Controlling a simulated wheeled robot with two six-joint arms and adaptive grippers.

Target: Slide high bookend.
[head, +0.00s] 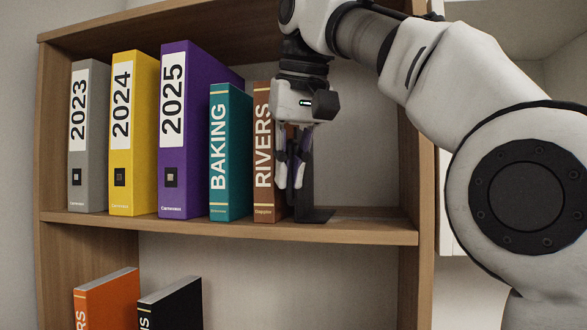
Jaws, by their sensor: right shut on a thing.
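The high bookend (317,215) is dark and L-shaped. It stands on the upper shelf at the right end of the row of books, with its flat foot reaching right along the board. My right gripper (292,184) points down from above and is shut on the bookend's upright plate. Its fingers hide part of the plate and part of the brown RIVERS book (263,160). I cannot tell whether the plate touches that book. My left gripper is not in view.
Left of RIVERS stand a teal BAKING book (231,150), a purple 2025 binder (180,190), a yellow 2024 binder (134,190) and a grey 2023 binder (88,190). The upper shelf (370,228) is clear right of the bookend. Orange (108,298) and black (171,305) books stand below.

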